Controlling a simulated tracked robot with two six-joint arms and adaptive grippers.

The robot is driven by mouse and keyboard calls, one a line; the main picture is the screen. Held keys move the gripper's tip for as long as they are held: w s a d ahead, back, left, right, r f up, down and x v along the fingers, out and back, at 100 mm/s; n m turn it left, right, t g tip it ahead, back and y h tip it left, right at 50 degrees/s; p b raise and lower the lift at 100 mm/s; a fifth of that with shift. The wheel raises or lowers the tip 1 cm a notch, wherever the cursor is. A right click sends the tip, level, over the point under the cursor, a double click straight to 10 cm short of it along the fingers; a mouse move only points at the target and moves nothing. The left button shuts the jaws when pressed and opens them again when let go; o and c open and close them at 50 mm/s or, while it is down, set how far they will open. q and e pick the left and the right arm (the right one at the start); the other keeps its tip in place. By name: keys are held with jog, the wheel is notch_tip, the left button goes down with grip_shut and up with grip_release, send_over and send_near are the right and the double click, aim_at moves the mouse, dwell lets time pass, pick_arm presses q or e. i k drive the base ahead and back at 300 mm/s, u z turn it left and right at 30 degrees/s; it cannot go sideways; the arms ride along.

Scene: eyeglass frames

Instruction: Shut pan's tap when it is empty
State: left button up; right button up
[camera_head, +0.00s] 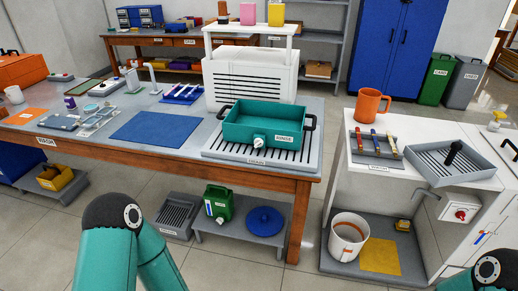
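The teal pan (236,127) sits on a slotted grey rack (222,150) at the front right of the long table. It has black handles at its ends and a label on its front wall. A small white tap (259,141) sticks out of the pan's front wall. I cannot tell whether the tap is open or shut. The pan's visible inside is plain teal, and I cannot tell whether any liquid is in it. My two arms show only as teal and black links at the bottom left and bottom right corner. Both grippers are out of view.
A white louvred unit (250,80) stands behind the pan. A blue mat (157,131) lies to its left. An orange mug (371,105) and a slotted grey tray (450,162) stand on the right counter, above a white bucket (348,238). Floor shows between table and counter.

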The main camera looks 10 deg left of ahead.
aim_at(258, 141)
jog(key=z, duration=0.05)
jog(key=i, duration=1)
jog(key=u, duration=0.05)
